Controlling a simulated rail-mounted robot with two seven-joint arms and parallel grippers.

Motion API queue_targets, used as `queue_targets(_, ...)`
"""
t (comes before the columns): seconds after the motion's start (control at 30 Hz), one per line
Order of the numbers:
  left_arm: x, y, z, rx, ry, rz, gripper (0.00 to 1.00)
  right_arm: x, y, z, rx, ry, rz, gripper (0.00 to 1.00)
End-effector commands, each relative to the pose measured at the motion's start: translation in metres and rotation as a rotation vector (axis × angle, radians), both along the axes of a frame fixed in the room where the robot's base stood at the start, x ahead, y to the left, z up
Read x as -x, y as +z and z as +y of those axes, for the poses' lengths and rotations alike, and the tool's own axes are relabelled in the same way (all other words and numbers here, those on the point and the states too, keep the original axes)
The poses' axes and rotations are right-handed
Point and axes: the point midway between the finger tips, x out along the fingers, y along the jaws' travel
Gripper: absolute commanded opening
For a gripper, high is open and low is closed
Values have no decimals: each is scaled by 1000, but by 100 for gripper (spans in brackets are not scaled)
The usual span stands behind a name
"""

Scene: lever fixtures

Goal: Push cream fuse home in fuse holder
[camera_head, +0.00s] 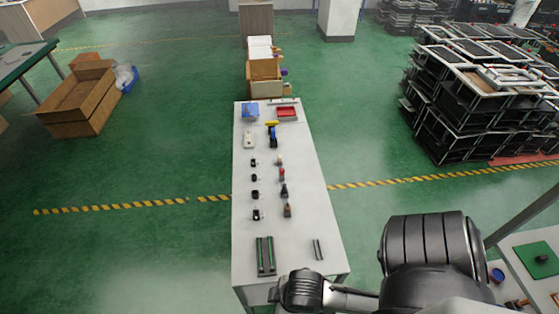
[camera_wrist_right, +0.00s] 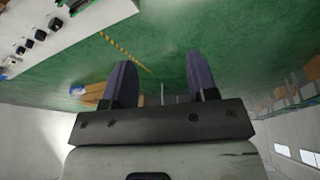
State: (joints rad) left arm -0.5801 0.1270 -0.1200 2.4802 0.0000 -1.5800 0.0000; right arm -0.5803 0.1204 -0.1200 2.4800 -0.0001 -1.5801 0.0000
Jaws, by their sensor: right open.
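A small cream piece (camera_head: 280,160) stands on the long white table (camera_head: 268,235) in the head view, at the far end of a short row; it may be the cream fuse, but it is too small to tell. To its left runs a column of small black-and-white fixtures (camera_head: 254,178); I cannot tell which, if any, is the fuse holder. My right gripper (camera_wrist_right: 160,88) is open and empty in the right wrist view, away from the table, with the green floor beyond its fingers. My left gripper is not in view.
Red (camera_head: 282,173), dark blue (camera_head: 284,190) and brown (camera_head: 287,211) pieces stand nearer in the same row. A green-railed fixture (camera_head: 265,256) lies at the near end. A blue bin (camera_head: 250,112) and a red tray (camera_head: 287,113) sit at the far end.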

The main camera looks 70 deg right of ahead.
Motion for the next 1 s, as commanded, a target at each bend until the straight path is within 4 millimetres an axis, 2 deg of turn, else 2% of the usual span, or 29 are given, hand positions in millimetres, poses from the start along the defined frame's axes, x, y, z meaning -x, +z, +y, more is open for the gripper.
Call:
queue_targets(0.13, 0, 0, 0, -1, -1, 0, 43, 0, 0, 0, 0, 0, 0, 66)
queue_targets(0.33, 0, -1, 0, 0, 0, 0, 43, -1, 0, 0, -2, -1, -4, 66)
queue_targets(0.47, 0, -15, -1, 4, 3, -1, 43, -15, -9, 0, -2, -1, -37, 66)
queue_targets(0.57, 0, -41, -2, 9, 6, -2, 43, -40, -21, -1, 2, 1, -100, 66)
queue_targets(0.7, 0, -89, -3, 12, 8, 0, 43, -90, -36, -12, 46, 23, -233, 66)
queue_targets(1.0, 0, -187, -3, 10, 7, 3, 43, -184, -37, -44, 206, 96, -522, 66)
